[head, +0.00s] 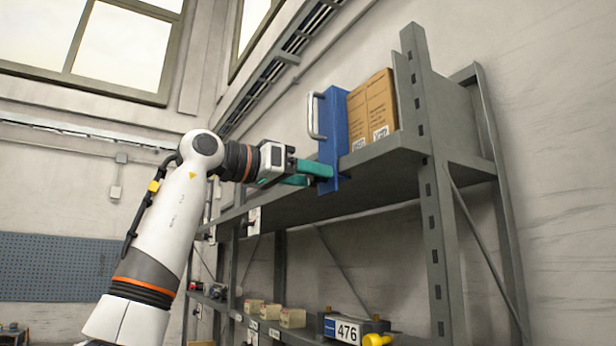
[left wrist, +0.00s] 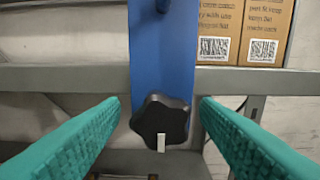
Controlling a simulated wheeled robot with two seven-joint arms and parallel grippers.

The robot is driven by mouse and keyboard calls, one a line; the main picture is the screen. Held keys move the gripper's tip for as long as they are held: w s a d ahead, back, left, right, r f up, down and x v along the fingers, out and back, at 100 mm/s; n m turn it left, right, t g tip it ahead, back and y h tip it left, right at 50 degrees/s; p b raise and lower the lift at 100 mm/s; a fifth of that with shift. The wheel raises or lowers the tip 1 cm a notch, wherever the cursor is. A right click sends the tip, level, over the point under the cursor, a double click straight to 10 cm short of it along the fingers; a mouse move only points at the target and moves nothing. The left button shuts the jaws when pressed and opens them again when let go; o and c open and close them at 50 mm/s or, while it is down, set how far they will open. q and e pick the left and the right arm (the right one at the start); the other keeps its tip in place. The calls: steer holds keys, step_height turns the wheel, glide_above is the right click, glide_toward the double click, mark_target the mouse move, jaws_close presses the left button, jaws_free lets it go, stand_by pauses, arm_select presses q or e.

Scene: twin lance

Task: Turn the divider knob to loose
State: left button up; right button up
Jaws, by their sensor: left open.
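The blue divider (head: 332,130) stands upright on the top shelf, with a metal handle (head: 316,115) on its left side. In the left wrist view the blue divider (left wrist: 162,50) runs down to a black lobed knob (left wrist: 161,122). The knob has a white mark at its lower middle, pointing down. My left gripper (head: 322,172) is at the shelf's front edge by the divider's lower end. Its green fingers (left wrist: 160,128) are open, one on each side of the knob, with gaps to it. In the head view the knob is hidden by the gripper. My right gripper is out of view.
Cardboard boxes (head: 371,108) stand just right of the divider on the top shelf (head: 400,144). The grey rack post (head: 432,190) rises to the right. Lower shelves hold small bins (head: 292,318) and a device labelled 476 (head: 346,330). Left of the divider the top shelf looks clear.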

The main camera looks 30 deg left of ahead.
arm_select(q)
steer(key=shift+s+a+f, duration=0.1)
steer(key=shift+s+a, duration=0.15)
steer(key=shift+s, duration=0.15)
steer(key=b+v, duration=0.4)
steer(key=v, duration=0.7)
steer(key=shift+w, duration=0.1)
